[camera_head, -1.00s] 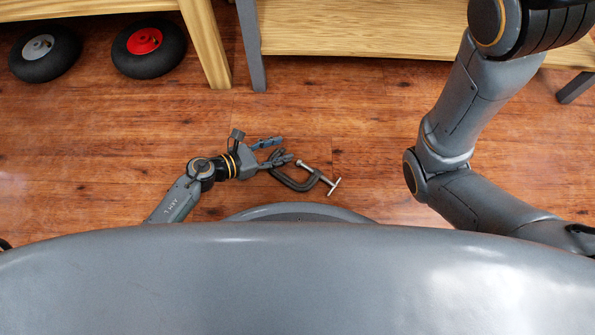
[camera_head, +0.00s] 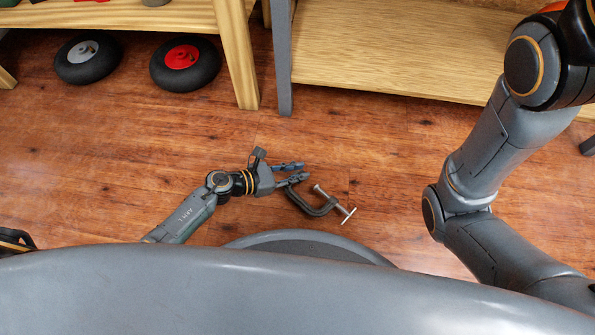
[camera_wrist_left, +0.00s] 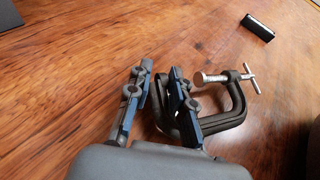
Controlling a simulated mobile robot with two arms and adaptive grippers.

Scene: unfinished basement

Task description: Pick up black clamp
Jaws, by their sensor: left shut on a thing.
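The black clamp (camera_head: 318,210) is a C-shaped dark frame with a silver screw and T-bar, low over or on the wooden floor in front of my base. My left gripper (camera_head: 303,170) is shut on the clamp's frame at its left end. In the left wrist view, part of the dark frame shows between the two blue-grey fingers (camera_wrist_left: 158,100). The rest of the clamp (camera_wrist_left: 236,108) extends to the right of the right finger, with the screw and T-bar pointing right. I cannot tell whether the clamp touches the floor. My right gripper is out of view.
A wooden shelf (camera_head: 400,50) and a wooden bench leg (camera_head: 237,60) stand at the back. Two black wheels, one with a red hub (camera_head: 185,62) and one with a grey hub (camera_head: 87,60), lie below the bench. A small black block (camera_wrist_left: 258,27) lies on the floor.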

